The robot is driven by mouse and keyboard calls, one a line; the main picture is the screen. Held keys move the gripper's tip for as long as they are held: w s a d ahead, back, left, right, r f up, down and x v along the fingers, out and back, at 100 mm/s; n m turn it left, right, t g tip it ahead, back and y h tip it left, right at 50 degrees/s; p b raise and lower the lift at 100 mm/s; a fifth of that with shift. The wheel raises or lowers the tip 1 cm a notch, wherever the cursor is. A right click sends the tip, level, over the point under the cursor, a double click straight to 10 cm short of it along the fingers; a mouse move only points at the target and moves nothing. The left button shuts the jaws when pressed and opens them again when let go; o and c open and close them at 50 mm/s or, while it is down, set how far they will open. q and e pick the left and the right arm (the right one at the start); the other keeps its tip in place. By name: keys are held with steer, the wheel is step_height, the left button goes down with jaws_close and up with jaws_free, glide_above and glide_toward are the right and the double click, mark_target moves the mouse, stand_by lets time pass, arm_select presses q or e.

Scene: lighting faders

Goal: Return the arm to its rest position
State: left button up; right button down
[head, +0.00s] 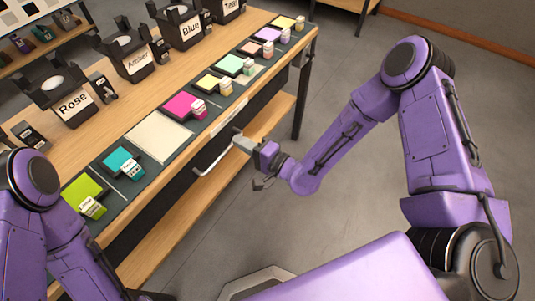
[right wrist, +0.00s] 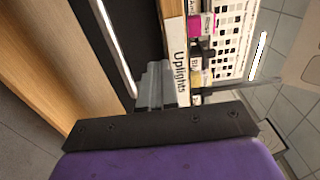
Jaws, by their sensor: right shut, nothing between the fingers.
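My right arm is purple and reaches in from the right in the head view. Its right gripper (head: 238,141) is shut and empty, close to the front of the wooden table and beside a pale bar handle (head: 215,155). I cannot tell whether it touches the handle. In the right wrist view the grey fingers of the right gripper (right wrist: 155,85) are together, beside a label reading "Uplights" (right wrist: 180,57). My left arm shows at the lower left of the head view; its gripper is not visible.
The table (head: 135,95) holds coloured fader tiles, such as a magenta one (head: 184,106), along its front. Black lamps labelled Rose (head: 74,103), Amber and Blue stand behind. A lower shelf (head: 175,235) runs below. The grey floor (head: 340,205) around my right arm is open.

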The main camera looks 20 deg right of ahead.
steer(key=v, duration=1)
steer(key=shift+s+b, duration=0.2)
steer(key=shift+b, duration=0.1)
steer(key=shift+r, duration=0.1)
steer(key=s+d+f+n+g+h+p, duration=0.1)
steer(key=s+d+f+g+h, duration=0.25)
steer(key=f, duration=0.25)
steer(key=s+d+f+n+g+h+p, duration=0.1)
steer(key=s+d+f+g+h+p, duration=0.1)
steer(key=s+d+f+g+h, duration=0.25)
steer(key=s+d+f+n+g+h+p, duration=0.1)
steer(key=s+d+h, duration=0.2)
steer(key=s, duration=0.3)
steer(key=s+d+f+n+g+h+p, duration=0.1)
steer(key=s+d+f+g+h+p, duration=0.1)
steer(key=s, duration=0.4)
steer(key=shift+d+g+h, duration=0.3)
steer(key=shift+d+h, duration=0.1)
steer(key=shift+d, duration=0.3)
